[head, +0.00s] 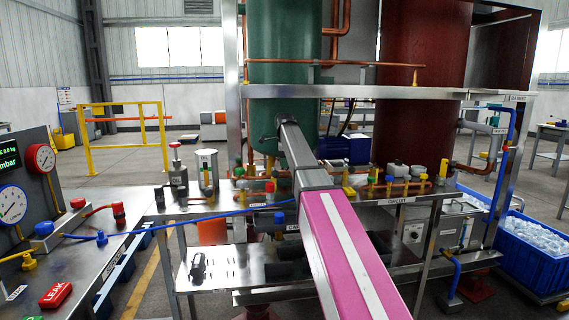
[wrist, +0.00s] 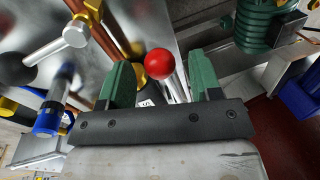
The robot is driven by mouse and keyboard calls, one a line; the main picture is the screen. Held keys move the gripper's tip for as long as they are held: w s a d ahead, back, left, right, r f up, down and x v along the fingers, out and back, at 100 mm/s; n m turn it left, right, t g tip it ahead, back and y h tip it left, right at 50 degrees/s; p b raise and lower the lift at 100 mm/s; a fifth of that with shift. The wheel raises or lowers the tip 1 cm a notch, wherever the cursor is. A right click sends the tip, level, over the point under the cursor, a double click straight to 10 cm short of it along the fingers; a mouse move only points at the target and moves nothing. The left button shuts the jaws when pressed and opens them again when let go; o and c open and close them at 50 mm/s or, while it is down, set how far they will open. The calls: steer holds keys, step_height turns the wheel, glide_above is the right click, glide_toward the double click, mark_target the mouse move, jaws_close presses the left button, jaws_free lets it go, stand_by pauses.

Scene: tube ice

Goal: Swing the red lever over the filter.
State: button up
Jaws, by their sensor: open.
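In the wrist view, a red ball knob (wrist: 160,63), apparently the end of the red lever, shows between the two green fingertips of my gripper (wrist: 163,74). A pale metal rod beside the knob runs partly behind my gripper. The fingers stand apart, with a gap on each side of the knob, and hold nothing. I cannot tell how far the knob is from the fingertips in depth. In the head view my arm reaches to the pipework bench, and my fingers and this knob cannot be made out. I cannot tell which part is the filter.
Close to the fingers in the wrist view are a copper pipe (wrist: 103,42), a silver ball-ended handle (wrist: 75,33) and a blue-collared valve (wrist: 48,122). In the head view, several valves crowd the steel bench (head: 205,212) below the green tank (head: 283,80). A blue crate (head: 530,258) stands right.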

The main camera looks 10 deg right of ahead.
steer(key=shift+w+f, duration=0.1)
steer(key=shift+f, duration=0.4)
jaws_close()
steer(key=shift+s+d+n, duration=0.1)
steer(key=shift+s+n, duration=0.65)
steer(key=shift+n, duration=0.05)
jaws_free()
